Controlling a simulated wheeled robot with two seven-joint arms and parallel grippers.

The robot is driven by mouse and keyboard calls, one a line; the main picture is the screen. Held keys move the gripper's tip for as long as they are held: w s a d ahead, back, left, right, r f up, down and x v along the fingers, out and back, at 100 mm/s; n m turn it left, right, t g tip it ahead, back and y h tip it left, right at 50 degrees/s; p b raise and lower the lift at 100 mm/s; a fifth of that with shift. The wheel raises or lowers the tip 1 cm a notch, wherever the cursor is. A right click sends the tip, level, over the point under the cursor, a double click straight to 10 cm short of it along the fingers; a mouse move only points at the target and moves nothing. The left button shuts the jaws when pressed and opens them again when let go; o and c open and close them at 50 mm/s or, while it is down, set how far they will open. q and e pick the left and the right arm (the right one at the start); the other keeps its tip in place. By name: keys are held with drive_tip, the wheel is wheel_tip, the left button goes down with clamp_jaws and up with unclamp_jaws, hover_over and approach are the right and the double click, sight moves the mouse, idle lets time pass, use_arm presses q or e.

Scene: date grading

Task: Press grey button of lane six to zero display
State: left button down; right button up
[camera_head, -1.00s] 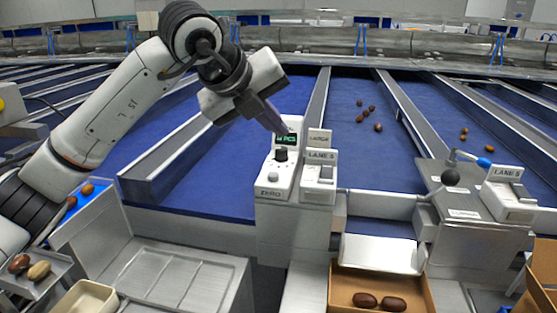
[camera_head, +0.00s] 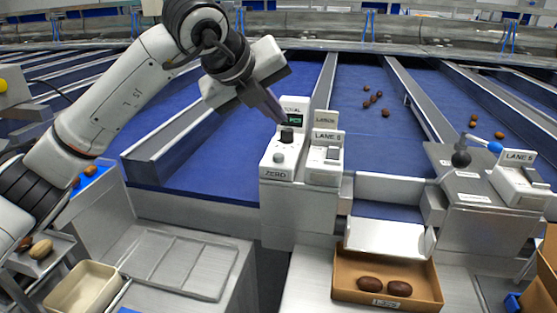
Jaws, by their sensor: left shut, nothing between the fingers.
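The white lane unit (camera_head: 292,172) stands in the middle, with a "ZERO" label on its front. On it are a small green-lit display (camera_head: 295,118), a black knob (camera_head: 286,136) and a round grey button (camera_head: 279,157) in front of the knob. A "LANE" sign (camera_head: 327,138) beside it seems to read 6, though it is small. My left gripper (camera_head: 279,117) is shut and empty. Its fingers point down and right, with tips just left of the display and above the knob. I cannot tell if they touch. The grey button is uncovered. My right gripper is out of view.
A cardboard box (camera_head: 345,290) holds two dates. A cream tray (camera_head: 75,290) is at front left. Blue belts carry several dates behind.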

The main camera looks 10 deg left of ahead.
sight(278, 156)
use_arm(q)
wheel_tip(278, 156, down, 5)
drive_tip(key=b, duration=0.3)
drive_tip(key=shift+f, duration=0.1)
idle(1.3)
idle(0.5)
drive_tip(key=shift+f+b, duration=0.4)
drive_tip(key=shift+b, duration=0.25)
